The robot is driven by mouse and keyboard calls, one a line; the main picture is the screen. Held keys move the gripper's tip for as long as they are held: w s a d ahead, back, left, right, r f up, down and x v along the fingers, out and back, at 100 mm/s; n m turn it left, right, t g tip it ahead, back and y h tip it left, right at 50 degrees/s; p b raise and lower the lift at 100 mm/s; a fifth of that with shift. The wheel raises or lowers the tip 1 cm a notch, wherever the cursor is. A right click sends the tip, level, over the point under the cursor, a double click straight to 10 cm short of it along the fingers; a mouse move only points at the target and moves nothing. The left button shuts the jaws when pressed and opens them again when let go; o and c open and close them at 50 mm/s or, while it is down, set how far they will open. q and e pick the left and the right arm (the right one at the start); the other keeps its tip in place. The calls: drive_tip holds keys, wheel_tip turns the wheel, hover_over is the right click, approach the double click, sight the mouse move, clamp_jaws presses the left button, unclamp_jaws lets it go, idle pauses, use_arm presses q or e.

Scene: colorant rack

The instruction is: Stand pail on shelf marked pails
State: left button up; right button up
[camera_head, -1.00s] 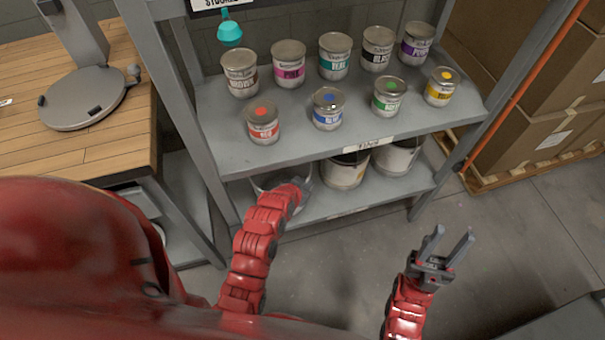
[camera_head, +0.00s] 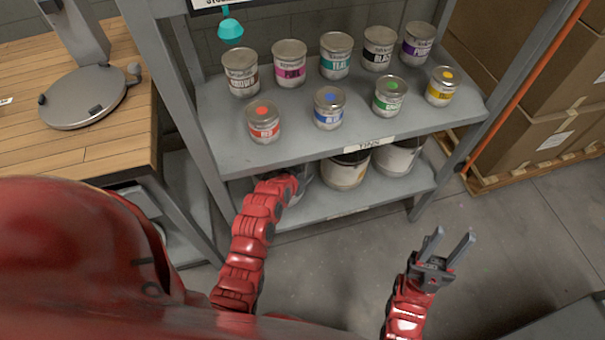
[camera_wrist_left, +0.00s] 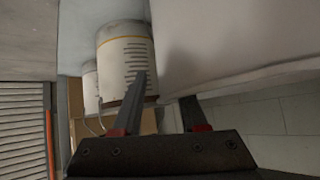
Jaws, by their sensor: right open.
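My left gripper (camera_head: 301,177) reaches under the middle shelf to the left part of the lower shelf (camera_head: 345,207). In the left wrist view its fingers (camera_wrist_left: 167,88) are spread. A large pale surface, apparently the near pail's wall (camera_wrist_left: 225,45), lies close beside them; one finger is partly behind its edge. That pail is mostly hidden in the head view. A white pail with a yellow band (camera_head: 345,172) and another white pail (camera_head: 398,157) stand to the right. The banded pail also shows in the wrist view (camera_wrist_left: 122,58). My right gripper (camera_head: 447,250) is open and empty.
The middle shelf (camera_head: 235,150) above holds several labelled colour cans, including the red can (camera_head: 263,122). A grey rack post (camera_head: 187,140) stands left of my left arm. A wooden bench (camera_head: 110,150) is at left, cartons (camera_head: 545,120) at right. The floor (camera_head: 360,270) is clear.

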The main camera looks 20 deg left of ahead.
use_arm(q)
drive_tip(key=shift+r, duration=0.2)
drive_tip(key=v, duration=1.2)
drive_tip(key=shift+f, duration=0.15)
drive_tip(key=shift+s, duration=0.1)
